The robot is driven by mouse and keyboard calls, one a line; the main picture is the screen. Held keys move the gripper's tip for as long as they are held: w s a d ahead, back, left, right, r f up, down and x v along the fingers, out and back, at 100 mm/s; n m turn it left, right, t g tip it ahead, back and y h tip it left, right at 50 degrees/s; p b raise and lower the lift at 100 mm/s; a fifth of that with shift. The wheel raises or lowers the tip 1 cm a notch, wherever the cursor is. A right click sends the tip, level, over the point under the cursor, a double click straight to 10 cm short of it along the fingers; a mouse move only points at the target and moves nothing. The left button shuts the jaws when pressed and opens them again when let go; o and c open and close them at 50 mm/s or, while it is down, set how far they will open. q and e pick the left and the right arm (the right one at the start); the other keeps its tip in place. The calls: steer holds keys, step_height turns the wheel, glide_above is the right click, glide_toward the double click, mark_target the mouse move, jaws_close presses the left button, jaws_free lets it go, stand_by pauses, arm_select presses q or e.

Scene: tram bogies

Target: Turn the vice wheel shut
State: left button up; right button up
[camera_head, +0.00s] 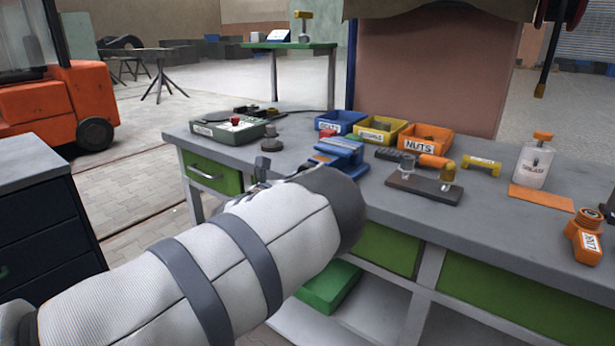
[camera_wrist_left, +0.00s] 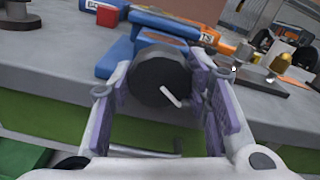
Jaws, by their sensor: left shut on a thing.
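The blue vice (camera_head: 340,152) stands at the front edge of the grey workbench. In the left wrist view its blue body (camera_wrist_left: 150,30) is behind a round dark wheel (camera_wrist_left: 155,72) with a short pale crank handle (camera_wrist_left: 171,96). My left gripper (camera_wrist_left: 165,88) has its purple-padded fingers on either side of the wheel and is shut on it. In the head view my left arm hides the wheel and most of the gripper. I cannot tell how far apart the vice jaws are.
Blue, yellow and orange bins (camera_head: 425,140) stand behind the vice. A dark block with posts (camera_head: 424,187), a white spray bottle (camera_head: 533,164) and an orange bottle (camera_head: 586,236) are to the right. A grey-green tray (camera_head: 228,130) is to the left.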

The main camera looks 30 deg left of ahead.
arm_select(q)
steer(key=m, duration=0.3)
steer(key=shift+f+m+b, duration=0.1)
steer(key=shift+m+b, duration=0.2)
steer(key=shift+b, duration=0.05)
steer(key=shift+m+b, duration=0.35)
steer(key=shift+m, duration=0.85)
arm_select(e)
steer(key=shift+s+f+g, duration=0.4)
steer(key=shift+s+f, duration=0.55)
steer(key=shift+s, duration=0.1)
arm_select(q)
steer(key=shift+r+m, duration=0.2)
steer(key=shift+m, duration=0.1)
steer(key=o, duration=1.2)
steer(key=shift+c, duration=0.2)
arm_select(e)
steer(key=shift+s+f, duration=0.1)
arm_select(q)
steer(key=shift+s+f, duration=0.1)
steer(key=s, duration=1.1)
steer(key=shift+s+a, duration=0.4)
steer(key=shift+a, duration=0.05)
